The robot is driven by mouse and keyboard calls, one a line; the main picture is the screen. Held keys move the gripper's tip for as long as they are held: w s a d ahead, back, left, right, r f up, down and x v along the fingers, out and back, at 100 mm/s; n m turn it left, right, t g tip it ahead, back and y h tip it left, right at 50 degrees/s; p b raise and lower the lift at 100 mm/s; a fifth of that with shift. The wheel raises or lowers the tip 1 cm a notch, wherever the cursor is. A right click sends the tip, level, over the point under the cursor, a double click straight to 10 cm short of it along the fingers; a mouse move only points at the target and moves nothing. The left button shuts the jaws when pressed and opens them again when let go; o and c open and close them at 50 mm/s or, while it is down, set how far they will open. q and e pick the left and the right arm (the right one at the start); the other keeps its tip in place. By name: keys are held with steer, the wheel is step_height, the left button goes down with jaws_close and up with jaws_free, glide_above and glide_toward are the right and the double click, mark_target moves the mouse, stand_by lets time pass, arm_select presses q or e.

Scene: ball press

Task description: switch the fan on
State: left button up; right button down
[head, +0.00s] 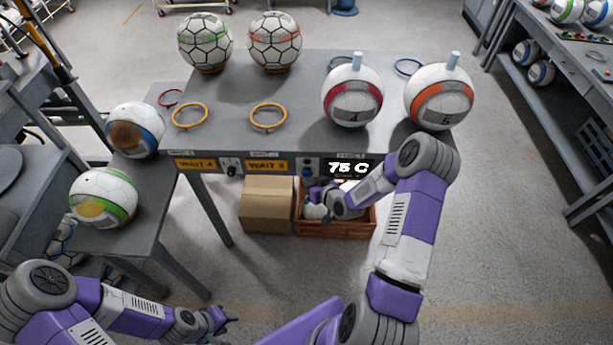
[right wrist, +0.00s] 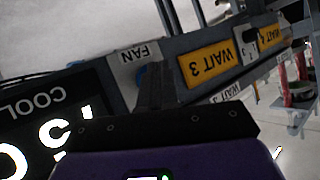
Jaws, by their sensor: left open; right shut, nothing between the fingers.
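The fan control is a small blue knob (head: 307,171) on the table's front panel, left of the black "75 C" display (head: 348,168). In the right wrist view, which is upside down, part of the blue knob (right wrist: 142,74) shows beside the white FAN label (right wrist: 138,54). My right gripper (head: 312,190) is shut and empty, just below and close to the knob. Its dark fingers (right wrist: 155,85) partly hide the knob, so I cannot tell whether they touch it or how it is set. My left gripper (head: 222,318) is open and empty, low at the bottom left.
Yellow WAIT 4 (head: 196,164) and WAIT 3 (head: 267,166) signs flank another switch (head: 230,166). Balls 4 (head: 352,112) and 5 (head: 440,108) stand above on the grey table (head: 290,85). A cardboard box (head: 267,205) and a wooden crate (head: 335,229) stand below.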

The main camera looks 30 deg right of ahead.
stand_by(0.4)
steer(key=shift+w+d+b, duration=0.25)
steer(key=shift+w+b, duration=0.05)
steer(key=shift+w, duration=0.1)
steer(key=shift+s+a, duration=0.3)
steer(key=shift+s, duration=0.1)
steer(key=shift+s+a+b, duration=0.15)
steer(key=shift+s+a, duration=0.35)
steer(key=shift+s, duration=0.35)
steer(key=shift+s+a+b, duration=0.1)
steer(key=shift+s+a, duration=0.45)
steer(key=shift+s, duration=0.3)
steer(key=shift+s+a+b, duration=0.15)
steer(key=shift+s+a, duration=0.35)
steer(key=shift+s, duration=0.35)
